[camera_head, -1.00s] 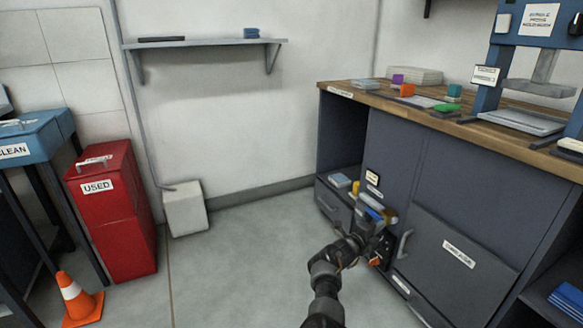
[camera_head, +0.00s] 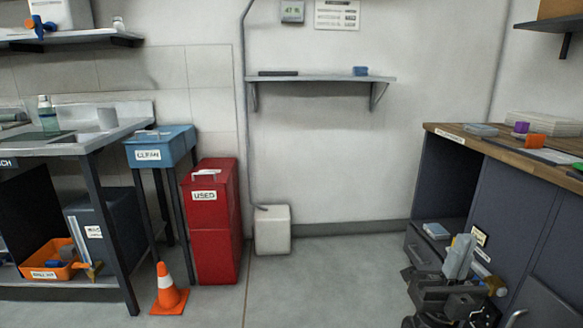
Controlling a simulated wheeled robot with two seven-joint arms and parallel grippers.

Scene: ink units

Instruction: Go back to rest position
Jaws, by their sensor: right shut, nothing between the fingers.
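My right gripper (camera_head: 462,258) is at the lower right of the head view, in front of the dark cabinet (camera_head: 478,205). It is shut with nothing between its fingers, and it hides part of the cabinet's lower front. My left gripper is not in view.
A red USED bin (camera_head: 211,240), a blue CLEAN bin (camera_head: 160,148), an orange cone (camera_head: 167,290) and a sink bench (camera_head: 105,132) stand to the left. A white box (camera_head: 272,232) sits by the wall under a shelf (camera_head: 320,79). The middle floor (camera_head: 330,285) is clear.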

